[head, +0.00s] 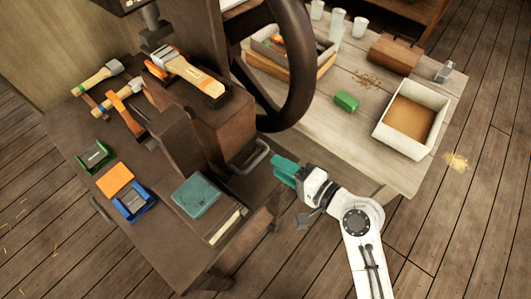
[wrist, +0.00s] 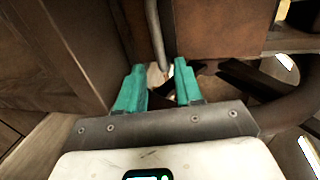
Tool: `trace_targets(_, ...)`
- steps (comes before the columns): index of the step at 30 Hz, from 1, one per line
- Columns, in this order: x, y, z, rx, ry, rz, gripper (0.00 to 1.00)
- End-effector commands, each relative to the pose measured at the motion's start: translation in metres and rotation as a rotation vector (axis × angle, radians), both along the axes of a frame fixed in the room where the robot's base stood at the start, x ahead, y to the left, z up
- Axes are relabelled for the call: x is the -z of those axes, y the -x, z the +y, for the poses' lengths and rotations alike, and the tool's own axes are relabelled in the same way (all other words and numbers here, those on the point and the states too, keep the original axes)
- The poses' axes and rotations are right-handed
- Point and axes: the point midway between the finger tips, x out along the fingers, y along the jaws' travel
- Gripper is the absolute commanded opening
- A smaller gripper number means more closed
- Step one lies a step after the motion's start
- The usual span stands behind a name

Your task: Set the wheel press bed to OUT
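The dark brown wheel press (head: 205,125) stands on a dark bench, with its large dark handwheel (head: 312,60) on the right side. A grey bar handle (head: 262,150) sticks out low on the right side of the press, below the wheel. My gripper (head: 283,168) has teal fingers and is just right of and below that handle. In the wrist view the fingers (wrist: 160,82) are apart with nothing gripped. The grey handle (wrist: 154,32) shows ahead, its lower end near the gap between the fingertips. I cannot tell if they touch. No OUT marking is readable.
The dark bench (head: 150,255) holds hammers (head: 195,75), an orange block (head: 115,178), a blue holder (head: 134,203) and a teal-topped block (head: 195,194). A pale table (head: 345,120) with a white tray (head: 432,108) and a green block (head: 346,101) stands behind my gripper.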

Motion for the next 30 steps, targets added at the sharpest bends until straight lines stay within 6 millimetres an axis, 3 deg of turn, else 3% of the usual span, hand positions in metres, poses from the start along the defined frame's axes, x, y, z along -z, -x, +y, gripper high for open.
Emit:
trace_targets(6,0.007,-0.025,0.032,-0.002,0.0,-0.002,0.36)
trace_targets(12,0.013,-0.039,0.05,-0.001,0.002,-0.001,0.36)
trace_targets(24,0.015,-0.043,0.055,-0.001,0.003,-0.001,0.36)
trace_targets(30,0.015,-0.043,0.055,-0.001,0.003,-0.001,0.18)
